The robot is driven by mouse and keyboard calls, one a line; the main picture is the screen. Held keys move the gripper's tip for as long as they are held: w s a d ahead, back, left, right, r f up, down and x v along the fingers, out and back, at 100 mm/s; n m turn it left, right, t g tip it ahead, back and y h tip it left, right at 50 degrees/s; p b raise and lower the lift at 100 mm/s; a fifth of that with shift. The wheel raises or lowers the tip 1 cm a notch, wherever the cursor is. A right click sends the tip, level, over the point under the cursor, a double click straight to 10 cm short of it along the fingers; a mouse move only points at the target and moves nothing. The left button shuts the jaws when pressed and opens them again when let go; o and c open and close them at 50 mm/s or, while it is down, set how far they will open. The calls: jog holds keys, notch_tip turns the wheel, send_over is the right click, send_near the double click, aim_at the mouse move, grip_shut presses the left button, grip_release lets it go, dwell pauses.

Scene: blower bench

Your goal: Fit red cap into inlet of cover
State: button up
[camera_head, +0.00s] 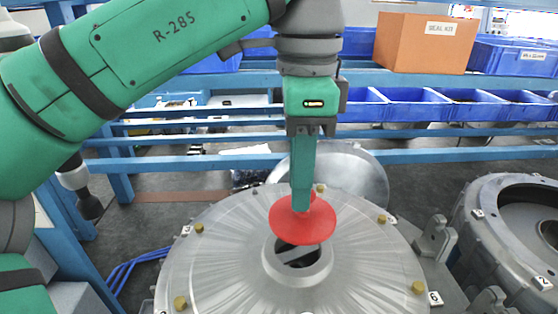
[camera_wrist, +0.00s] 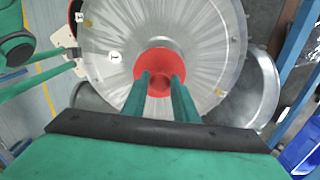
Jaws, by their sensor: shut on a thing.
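The red cap (camera_head: 303,222) is a round disc with a raised stem, held between the fingers of my gripper (camera_head: 302,203). It hangs over the back part of the inlet (camera_head: 299,268), a raised ring with a dark hole in the middle of the grey metal cover (camera_head: 215,255). The front of the hole shows uncovered below the cap. In the wrist view my gripper (camera_wrist: 160,82) is shut on the stem of the red cap (camera_wrist: 159,56), and the cap hides most of the inlet. I cannot tell how high the cap is above the ring.
A second grey ring-shaped housing (camera_head: 490,240) stands at the right. A metal disc (camera_head: 350,170) lies behind the cover. Blue bins (camera_head: 455,103) and an orange-brown box (camera_head: 425,43) stand on the blue rack behind. Brass bolts (camera_head: 417,287) stand on the cover's rim.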

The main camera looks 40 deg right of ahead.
aim_at(297, 214)
jog(key=shift+w, duration=0.2)
jog(key=shift+a+f, duration=0.1)
jog(key=shift+f, duration=2.35)
jog(key=shift+s, duration=0.1)
